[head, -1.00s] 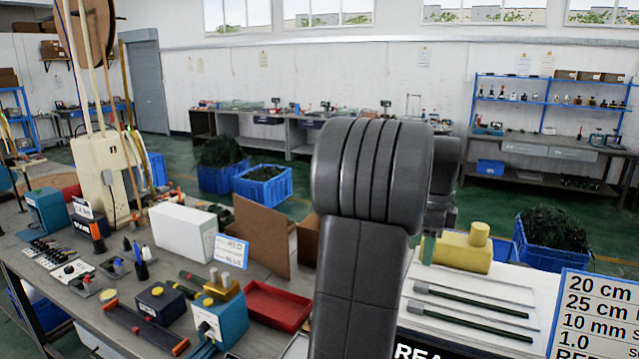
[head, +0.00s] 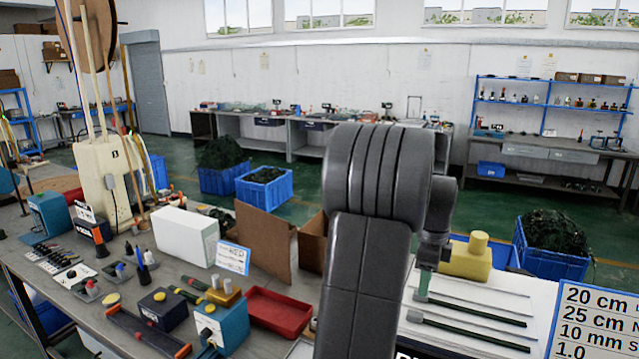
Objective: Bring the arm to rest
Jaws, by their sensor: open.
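My arm rises through the middle of the head view, its dark grey links bent over at the top. My gripper (head: 422,287) hangs from the wrist just right of the upper arm, small and partly hidden, with a greenish tip pointing down. It is open, and I see nothing held in it. It is over the left part of a white board (head: 455,300), near the ends of two dark rods (head: 475,333) lying there. I cannot tell whether the tip touches the board.
A yellow block (head: 466,262) stands behind the board. On the left bench are a red tray (head: 277,312), a blue box (head: 222,325), a white box (head: 185,236) and brown panels (head: 262,235). A sign (head: 588,310) stands at the right. Blue crates (head: 263,188) stand on the floor.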

